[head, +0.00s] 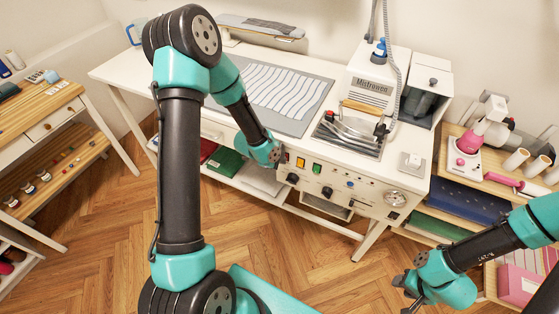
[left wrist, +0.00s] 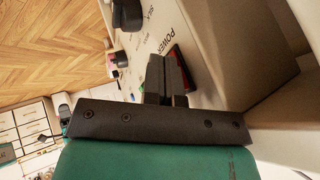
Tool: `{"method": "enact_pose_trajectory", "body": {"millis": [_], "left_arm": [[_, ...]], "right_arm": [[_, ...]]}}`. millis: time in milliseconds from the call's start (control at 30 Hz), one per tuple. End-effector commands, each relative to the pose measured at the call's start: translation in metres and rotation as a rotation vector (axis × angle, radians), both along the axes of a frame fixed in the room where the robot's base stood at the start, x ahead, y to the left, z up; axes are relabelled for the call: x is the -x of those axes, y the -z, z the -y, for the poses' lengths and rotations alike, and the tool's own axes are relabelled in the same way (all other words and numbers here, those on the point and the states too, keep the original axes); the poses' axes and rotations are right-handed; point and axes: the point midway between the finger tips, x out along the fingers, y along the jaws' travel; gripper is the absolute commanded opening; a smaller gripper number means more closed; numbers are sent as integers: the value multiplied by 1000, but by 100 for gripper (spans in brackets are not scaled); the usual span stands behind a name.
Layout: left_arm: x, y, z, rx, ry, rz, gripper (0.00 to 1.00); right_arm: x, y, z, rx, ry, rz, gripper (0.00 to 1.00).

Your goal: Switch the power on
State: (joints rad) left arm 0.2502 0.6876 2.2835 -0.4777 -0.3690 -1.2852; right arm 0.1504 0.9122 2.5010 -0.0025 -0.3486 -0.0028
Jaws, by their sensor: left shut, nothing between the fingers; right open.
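The front panel (head: 345,188) of the white ironing station carries the controls. In the left wrist view a red switch (left wrist: 181,66) shows beside the printed word POWER, partly covered by my fingers. My left gripper (left wrist: 166,78) is shut and empty, its fingertips right at the switch; I cannot tell whether they touch it. In the head view my left gripper (head: 281,157) is at the panel's left end, just left of a red-orange piece (head: 300,162) and a green one (head: 317,168). My right gripper (head: 408,287) is open and empty, low at the right, away from the panel.
Black knobs (head: 327,192) and a round gauge (head: 396,199) are on the same panel. An iron (head: 352,128) rests on top, in front of a white boiler (head: 376,78). Folded cloths (head: 226,162) lie on the shelf below. The wooden floor in front is clear.

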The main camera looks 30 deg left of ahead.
Motion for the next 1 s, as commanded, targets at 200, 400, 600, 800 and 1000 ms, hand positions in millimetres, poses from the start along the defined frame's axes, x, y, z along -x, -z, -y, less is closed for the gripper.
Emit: {"method": "enact_pose_trajectory", "body": {"millis": [200,400,600,800,1000], "left_arm": [[-1,-9,0,-1,1,3,0],[-1,-13,0,0,1,4,0],[-1,-13,0,0,0,5,0],[3,-13,1,-1,2,3,0],[23,-11,8,1,12,0,0]], "right_arm": [[0,0,0,0,0,0,43],[0,0,0,0,0,0,43],[0,0,0,0,0,0,43],[0,0,0,0,0,0,43],[0,0,0,0,0,0,43]]}}
